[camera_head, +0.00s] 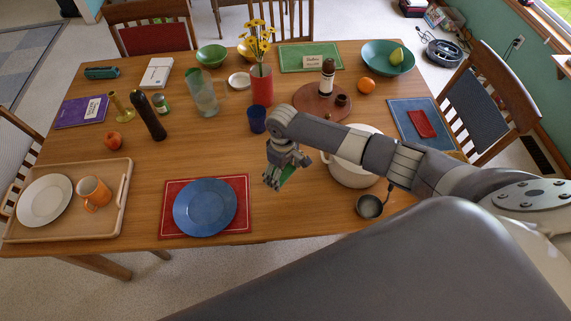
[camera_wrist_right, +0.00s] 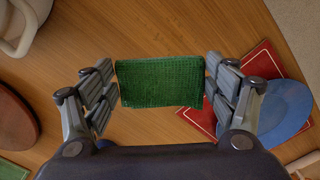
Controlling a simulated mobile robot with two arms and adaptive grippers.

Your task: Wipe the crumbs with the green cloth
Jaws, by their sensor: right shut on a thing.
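My right gripper (camera_head: 275,179) is shut on the green cloth (camera_wrist_right: 160,82), above the wooden table (camera_head: 225,150). In the head view a small part of the cloth (camera_head: 288,174) shows beside the fingers, right of the blue plate. In the right wrist view the cloth spans the space between the two fingers as a dark green textured rectangle. I cannot make out the crumbs clearly in either view. My left gripper is not in view.
A blue plate (camera_head: 205,207) on a red mat (camera_head: 243,180) is left of the gripper. A blue cup (camera_head: 257,120) stands behind. Bare wood lies between the mat and pot.

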